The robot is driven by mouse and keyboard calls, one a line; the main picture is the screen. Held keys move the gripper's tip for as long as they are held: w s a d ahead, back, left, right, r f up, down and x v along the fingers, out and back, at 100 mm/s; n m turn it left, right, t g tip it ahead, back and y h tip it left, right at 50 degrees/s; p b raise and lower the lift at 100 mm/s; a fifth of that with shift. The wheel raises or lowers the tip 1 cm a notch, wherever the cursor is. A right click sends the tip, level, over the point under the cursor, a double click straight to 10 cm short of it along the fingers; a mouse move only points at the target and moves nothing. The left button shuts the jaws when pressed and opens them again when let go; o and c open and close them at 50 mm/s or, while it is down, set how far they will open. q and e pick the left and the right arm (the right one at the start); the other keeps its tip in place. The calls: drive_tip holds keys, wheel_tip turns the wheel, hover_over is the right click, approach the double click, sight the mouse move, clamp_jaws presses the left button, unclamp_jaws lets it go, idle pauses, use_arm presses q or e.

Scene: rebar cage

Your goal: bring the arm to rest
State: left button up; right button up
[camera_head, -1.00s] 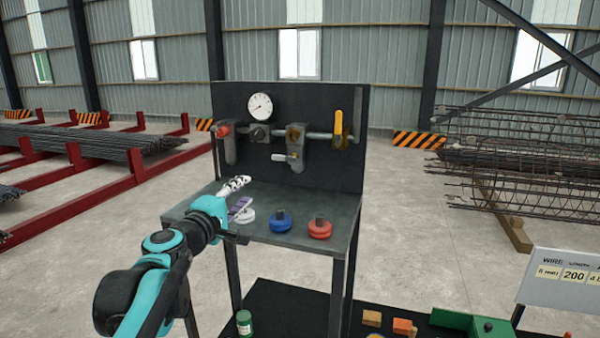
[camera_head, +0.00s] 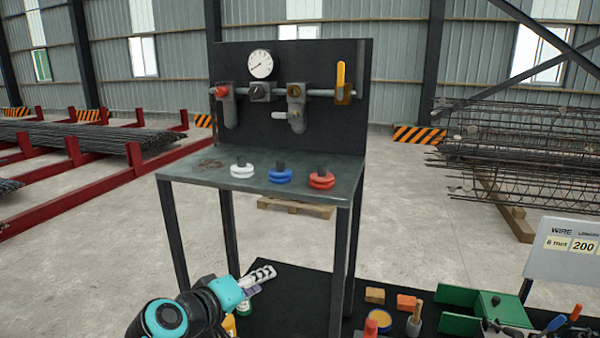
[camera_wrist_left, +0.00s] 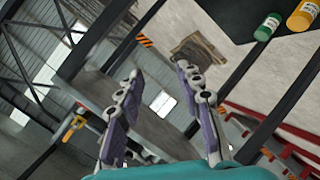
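My left gripper (camera_head: 262,277) is low in the head view, in front of the metal table (camera_head: 200,172) and below the level of its top. In the left wrist view its two fingers (camera_wrist_left: 158,95) are spread apart with nothing between them. My teal and black left arm comes in from the bottom edge. My right gripper is in neither view.
On the table stand white (camera_head: 242,171), blue (camera_head: 280,175) and red (camera_head: 321,179) knobbed discs. A panel with a gauge (camera_head: 260,64) and valves rises behind. Below, a black mat (camera_head: 290,295) holds blocks and a green stand (camera_head: 490,308). A green bottle (camera_wrist_left: 268,26) is near the gripper.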

use_arm(q)
drive_tip(key=s+a+f+m+g+y+b, duration=0.1)
drive_tip(key=s+f+b, duration=0.4)
drive_tip(key=f, duration=0.7)
drive_tip(key=s+a+f+m+g+y+b, duration=0.2)
drive_tip(key=s+a+f+b, duration=0.3)
drive_tip(key=f, duration=0.8)
drive_tip(key=s+a+f+m+g+y+b, duration=0.2)
drive_tip(key=s+f, duration=0.5)
drive_tip(key=f, duration=0.5)
drive_tip(key=a+y+b, duration=0.1)
drive_tip(key=b, duration=0.1)
drive_tip(key=shift+s+f+m+b, duration=0.3)
drive_tip(key=shift+s+m+b, duration=0.1)
